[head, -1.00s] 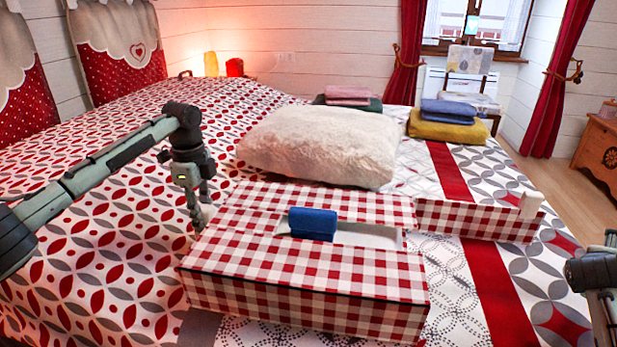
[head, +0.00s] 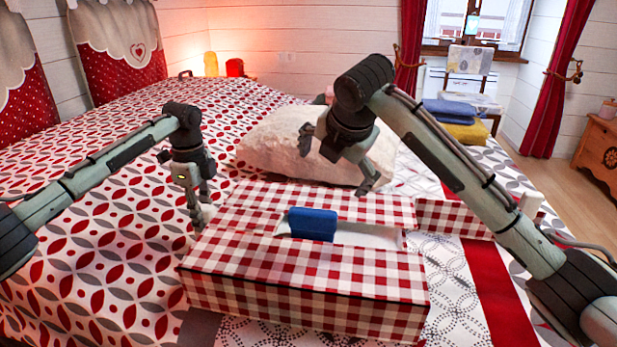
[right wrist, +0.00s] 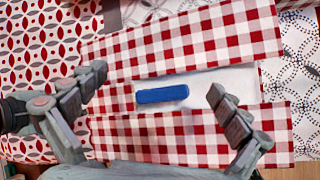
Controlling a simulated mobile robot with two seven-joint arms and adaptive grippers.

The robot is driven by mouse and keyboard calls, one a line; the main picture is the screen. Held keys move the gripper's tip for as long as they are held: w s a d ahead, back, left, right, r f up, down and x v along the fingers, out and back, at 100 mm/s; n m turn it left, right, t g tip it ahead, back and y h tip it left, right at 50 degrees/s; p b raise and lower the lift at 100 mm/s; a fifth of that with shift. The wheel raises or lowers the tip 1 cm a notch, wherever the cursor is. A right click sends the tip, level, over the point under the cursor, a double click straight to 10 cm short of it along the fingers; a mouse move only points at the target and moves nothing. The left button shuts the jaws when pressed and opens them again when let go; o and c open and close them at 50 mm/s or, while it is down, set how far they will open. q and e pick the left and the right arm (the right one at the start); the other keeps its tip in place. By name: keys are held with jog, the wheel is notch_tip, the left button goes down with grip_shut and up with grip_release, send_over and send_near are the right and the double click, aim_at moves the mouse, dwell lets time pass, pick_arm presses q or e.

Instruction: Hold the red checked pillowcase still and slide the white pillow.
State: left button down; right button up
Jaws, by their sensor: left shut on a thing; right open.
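The red checked pillowcase (head: 300,262) lies flat on the bed, with a pale opening across its middle. It also shows in the right wrist view (right wrist: 190,40). The fluffy white pillow (head: 268,152) lies behind it, partly hidden by my right arm. My left gripper (head: 199,212) is shut at the pillowcase's left edge, by a small pale tab; its exact grip is hard to see. My right gripper (head: 337,163) is open, with its fingers spread in front of the pillow in the head view. The right wrist view shows its fingers (right wrist: 157,90) apart over the pillowcase.
A blue block (head: 312,224) sits at the pillowcase's opening. A checked strip (head: 452,217) with a pale block (head: 531,204) extends to the right, partly behind my right arm. Folded blue and yellow cloths (head: 465,130) lie at the back right. The patterned bed is open on the left.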

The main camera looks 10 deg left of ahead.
aim_at(333, 214)
jog(key=s+a+n+g+h, duration=0.2)
jog(key=s+a+n, duration=0.1)
jog(key=s+n, duration=0.25)
jog(key=shift+m, duration=0.25)
jog(key=x, duration=1)
jog(key=shift+w+f, duration=0.25)
jog(key=c, duration=1.3)
jog(key=shift+d, duration=1.95)
